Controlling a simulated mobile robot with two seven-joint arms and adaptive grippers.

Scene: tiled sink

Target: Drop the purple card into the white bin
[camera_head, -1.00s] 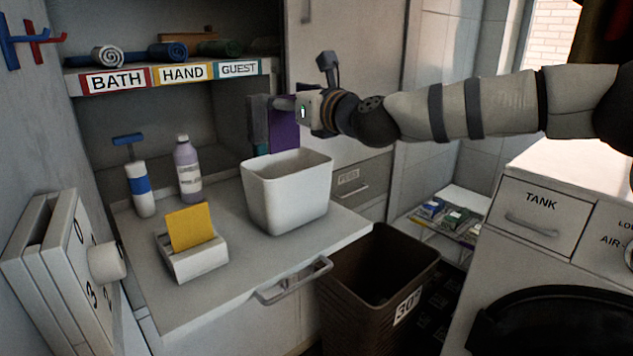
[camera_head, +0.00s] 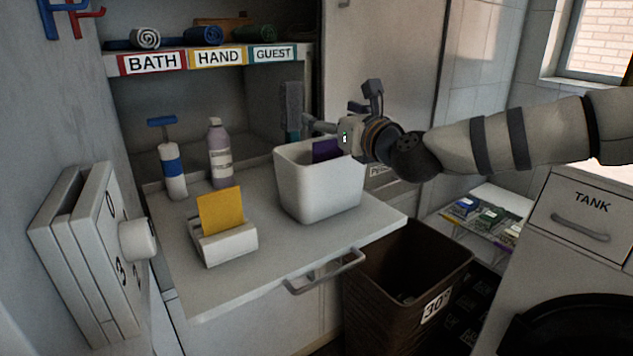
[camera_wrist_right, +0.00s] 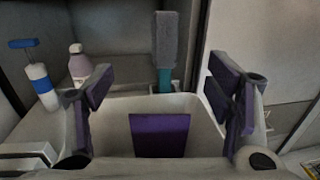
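The purple card (camera_head: 326,150) is inside the white bin (camera_head: 317,187), partly hidden by its front wall in the head view. In the right wrist view the card (camera_wrist_right: 160,135) stands or leans inside the bin (camera_wrist_right: 112,108), below the fingers and apart from them. My right gripper (camera_head: 322,127) is just above the bin. In the right wrist view the fingers of this gripper (camera_wrist_right: 160,85) are spread wide with nothing between them. My left gripper is not in view.
On the counter stand a yellow card (camera_head: 221,211) in a white holder (camera_head: 228,245), a purple bottle (camera_head: 220,157) and a blue-banded dispenser (camera_head: 173,172). A grey brush (camera_head: 291,105) is behind the bin. A brown hamper (camera_head: 385,310) stands below the counter's right edge.

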